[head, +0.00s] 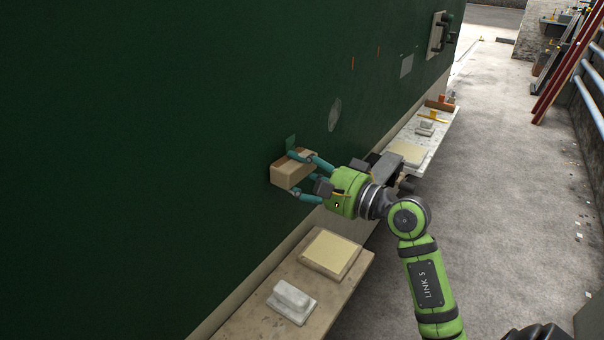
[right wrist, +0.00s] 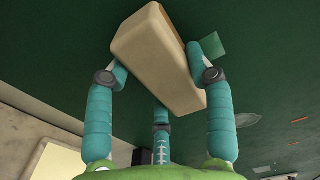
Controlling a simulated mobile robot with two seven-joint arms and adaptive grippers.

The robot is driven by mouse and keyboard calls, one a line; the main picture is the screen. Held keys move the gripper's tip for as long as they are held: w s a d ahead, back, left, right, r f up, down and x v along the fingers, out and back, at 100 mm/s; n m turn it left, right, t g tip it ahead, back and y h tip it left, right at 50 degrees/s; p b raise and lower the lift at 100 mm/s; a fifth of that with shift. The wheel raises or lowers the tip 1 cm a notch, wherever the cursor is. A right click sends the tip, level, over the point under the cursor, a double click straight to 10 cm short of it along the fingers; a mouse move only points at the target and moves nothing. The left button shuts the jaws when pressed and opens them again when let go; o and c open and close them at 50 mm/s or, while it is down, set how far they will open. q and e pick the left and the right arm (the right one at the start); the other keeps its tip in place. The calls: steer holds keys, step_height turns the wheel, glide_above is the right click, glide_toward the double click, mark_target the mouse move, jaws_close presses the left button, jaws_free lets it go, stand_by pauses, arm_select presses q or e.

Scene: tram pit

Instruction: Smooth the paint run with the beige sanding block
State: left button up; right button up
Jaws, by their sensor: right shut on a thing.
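My right gripper (head: 309,177) is shut on the beige sanding block (head: 290,172), fingers on both sides of it. The block is up at the dark green wall (head: 130,130); whether it touches the wall is hard to tell. In the right wrist view the block (right wrist: 160,58) sits tilted between the teal fingers of the gripper (right wrist: 160,80). A small lighter green patch (head: 291,142) shows on the wall just above the block, also in the wrist view (right wrist: 212,46). I cannot tell for sure which mark is the paint run. My left gripper is not in view.
A near bench (head: 250,318) holds a white block (head: 291,300) and a cream pad (head: 330,253). A farther bench (head: 437,150) holds another pad and several small tools. The wall also has a grey oval patch (head: 335,114) and orange marks (head: 353,63). The floor at right is open.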

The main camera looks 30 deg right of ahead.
mark_target(310, 153)
steer(key=shift+w+d+f+b, duration=0.1)
steer(key=shift+w+d+b, duration=0.05)
steer(key=shift+d+b, duration=0.35)
steer(key=d+b, duration=0.1)
steer(key=w+d+b, duration=0.1)
steer(key=shift+d, duration=0.4)
steer(key=shift+w+r, duration=0.1)
steer(key=shift+r, duration=0.75)
steer(key=shift+s+a, duration=0.25)
steer(key=shift+a, duration=0.4)
steer(key=shift+s+a, duration=0.25)
steer(key=shift+a, duration=0.35)
steer(key=shift+s+a, duration=0.25)
steer(key=shift+a, duration=0.4)
steer(key=shift+r+p, duration=0.5)
steer(key=shift+r, duration=0.15)
steer(key=shift+w+d+f+b, duration=0.1)
steer(key=shift+d+b, duration=0.2)
steer(key=shift+b, duration=0.2)
steer(key=shift+w+d+b, duration=0.3)
steer(key=shift+d+b, duration=0.35)
steer(key=shift+d, duration=0.1)
steer(key=shift+w+d+b, duration=0.3)
steer(key=shift+d+b, duration=0.15)
steer(key=shift+d, duration=0.15)
steer(key=shift+w+d, duration=0.1)
steer(key=shift+d, duration=0.1)
